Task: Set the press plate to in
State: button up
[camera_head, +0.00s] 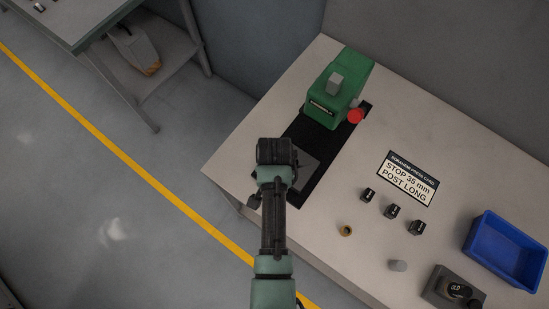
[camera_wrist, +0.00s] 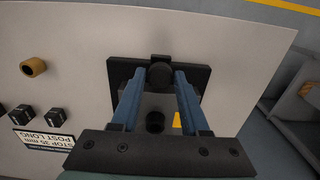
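The green press (camera_head: 338,88) with a red knob (camera_head: 355,116) stands at the back of a black base (camera_head: 317,141) on the bench. A grey plate (camera_head: 297,166) lies on the base's front part, partly hidden by my arm. My gripper (camera_head: 273,153) is over the base's front-left end. In the wrist view, its two blue fingers (camera_wrist: 161,82) are spread, with a dark round knob (camera_wrist: 160,74) showing between the tips and part of the black base (camera_wrist: 201,76) around it. I cannot tell whether the fingers touch the knob.
A card (camera_head: 407,178) reads "STOP 35 mm POST LONG". The left bench strip is clear.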

grip_shut()
dwell(1.1)
